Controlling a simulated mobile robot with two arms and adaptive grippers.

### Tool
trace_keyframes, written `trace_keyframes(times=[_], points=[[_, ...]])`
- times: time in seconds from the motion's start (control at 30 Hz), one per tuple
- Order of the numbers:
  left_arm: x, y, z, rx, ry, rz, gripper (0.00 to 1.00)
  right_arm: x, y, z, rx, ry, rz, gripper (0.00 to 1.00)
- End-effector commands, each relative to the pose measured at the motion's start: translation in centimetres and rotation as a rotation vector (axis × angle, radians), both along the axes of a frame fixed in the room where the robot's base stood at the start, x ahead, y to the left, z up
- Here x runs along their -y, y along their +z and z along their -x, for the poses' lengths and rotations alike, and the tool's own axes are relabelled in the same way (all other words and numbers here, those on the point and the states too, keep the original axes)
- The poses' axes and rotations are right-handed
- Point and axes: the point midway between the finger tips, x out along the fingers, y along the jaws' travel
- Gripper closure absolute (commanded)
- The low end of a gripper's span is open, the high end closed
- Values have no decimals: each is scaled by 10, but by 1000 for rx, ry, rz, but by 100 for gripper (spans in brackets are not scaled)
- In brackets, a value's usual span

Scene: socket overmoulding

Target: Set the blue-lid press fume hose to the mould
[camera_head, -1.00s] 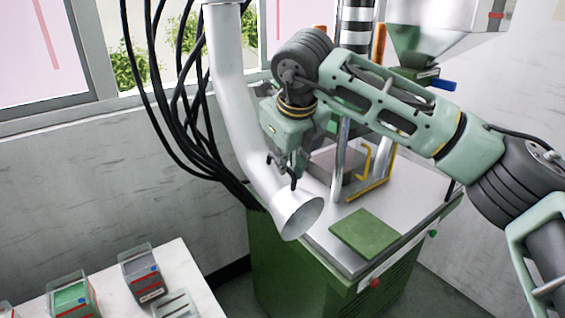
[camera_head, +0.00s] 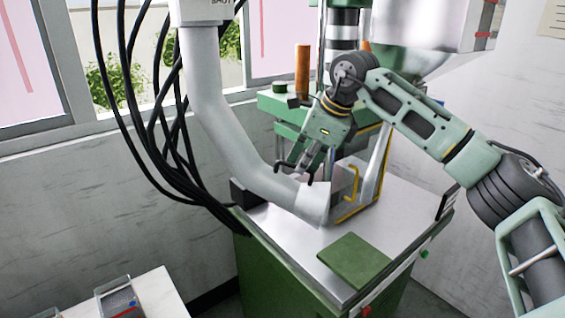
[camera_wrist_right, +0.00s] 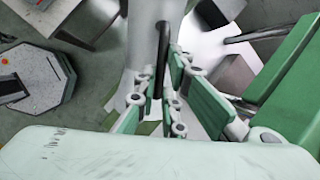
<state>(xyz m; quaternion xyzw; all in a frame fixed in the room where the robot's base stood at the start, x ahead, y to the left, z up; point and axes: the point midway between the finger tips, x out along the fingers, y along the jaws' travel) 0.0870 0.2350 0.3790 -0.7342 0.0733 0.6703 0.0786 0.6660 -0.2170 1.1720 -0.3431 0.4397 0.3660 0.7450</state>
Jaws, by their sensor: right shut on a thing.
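The fume hose (camera_head: 222,125) is a thick pale grey tube that hangs from a white box and bends right to a flared mouth (camera_head: 313,204). My right gripper (camera_head: 295,174) is shut on the hose near that mouth, at a thin dark bar; the hose also shows in the right wrist view (camera_wrist_right: 147,40) beside the fingers (camera_wrist_right: 170,95). The mouth is over the press table, close to the yellow-handled mould area (camera_head: 351,182). My arm and the hose partly hide the mould. No blue lid shows clearly now. My left gripper is not in view.
The green press table (camera_head: 300,236) has a green pad (camera_head: 354,260) at its front. Black cables (camera_head: 160,130) hang left of the hose. An orange post (camera_head: 302,70) and a metal hopper (camera_head: 425,40) stand behind. A white side table (camera_head: 155,290) holds a clear bin (camera_head: 119,298).

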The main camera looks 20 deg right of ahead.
Motion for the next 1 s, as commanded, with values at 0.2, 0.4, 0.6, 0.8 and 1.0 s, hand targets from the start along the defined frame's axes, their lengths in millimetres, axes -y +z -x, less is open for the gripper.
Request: trace_keyframes(times=[0.2,0.4,0.6,0.8,1.0], points=[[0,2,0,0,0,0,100,12,-1,-1,1,13,1,100],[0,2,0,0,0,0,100,12,0,-1,3,15,1,100],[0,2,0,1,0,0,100,12,0,-1,5,15,1,87],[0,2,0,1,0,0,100,12,0,-1,2,14,1,72],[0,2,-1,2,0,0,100,11,0,0,0,15,1,72]])
